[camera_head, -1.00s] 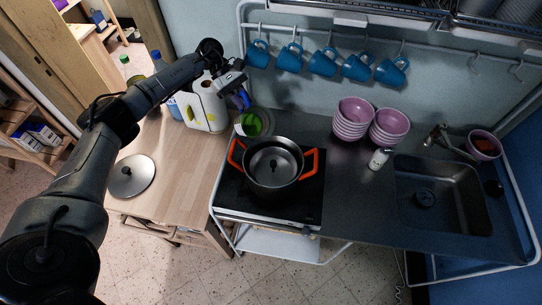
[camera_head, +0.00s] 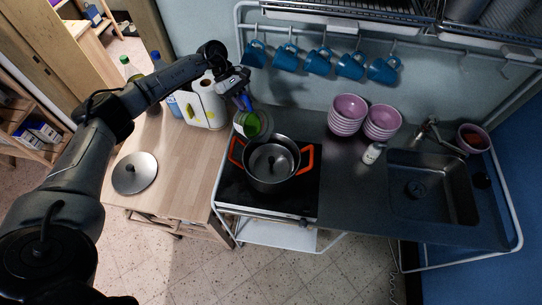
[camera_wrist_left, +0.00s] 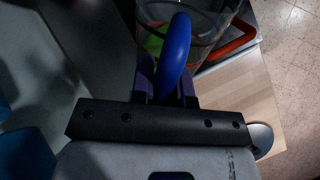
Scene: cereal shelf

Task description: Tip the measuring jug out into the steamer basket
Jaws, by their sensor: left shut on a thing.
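A clear measuring jug (camera_head: 240,119) with green contents hangs behind the pot, near its back-left rim. My left gripper (camera_head: 242,98) is shut on its blue handle (camera_wrist_left: 174,55). The jug looks tilted, though its exact angle is hard to tell. In the left wrist view the gripper (camera_wrist_left: 166,84) grips the handle, and the clear jug wall (camera_wrist_left: 208,25) is partly cut off by the frame's top. The steamer basket (camera_head: 270,159), dark with a central knob, sits inside the pot on the hob. I see no green contents in it. My right gripper is out of view.
The dark pot has orange handles (camera_head: 305,160). A lid (camera_head: 135,173) lies on the wooden counter (camera_head: 180,180). A paper towel roll (camera_head: 208,104) stands behind left. Blue mugs (camera_head: 319,62) hang above. Pink bowls (camera_head: 346,115) and a white bottle (camera_head: 373,153) stand right, before the sink (camera_head: 430,190).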

